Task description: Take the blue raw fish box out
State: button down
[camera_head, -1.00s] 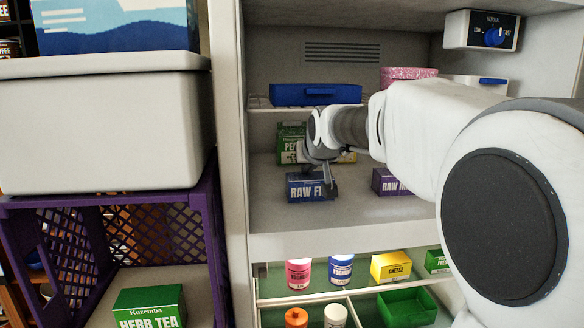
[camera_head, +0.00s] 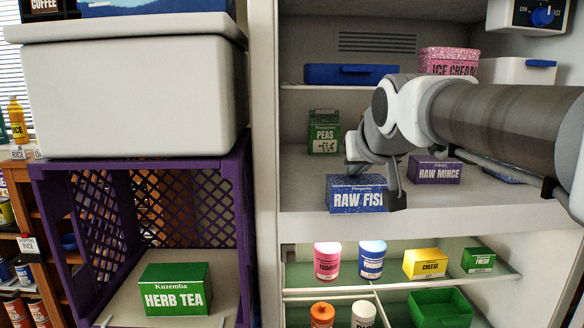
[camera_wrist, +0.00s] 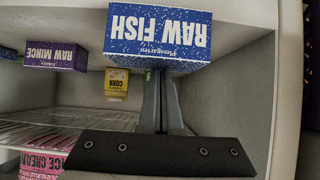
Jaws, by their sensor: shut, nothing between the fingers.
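The blue raw fish box (camera_head: 355,200) is at the front edge of the freezer shelf (camera_head: 460,200), its label facing out. I cannot tell whether it overhangs the edge. My gripper (camera_head: 394,190) is at the box's right end and top, pointing down, shut with nothing between its fingers. In the wrist view the box (camera_wrist: 158,36) appears upside down at the top, and my shut fingers (camera_wrist: 163,90) run up to it; their tips are hidden behind it.
A green peas box (camera_head: 324,135) stands behind on the left, a purple raw mince box (camera_head: 436,171) to the right. A wire shelf above holds a blue container (camera_head: 350,74) and a pink ice cream box (camera_head: 448,62). The purple crate (camera_head: 50,200) stands left.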

jog(key=shift+f, duration=0.45)
jog(key=shift+r+p, duration=0.6)
jog(key=shift+r, duration=0.25)
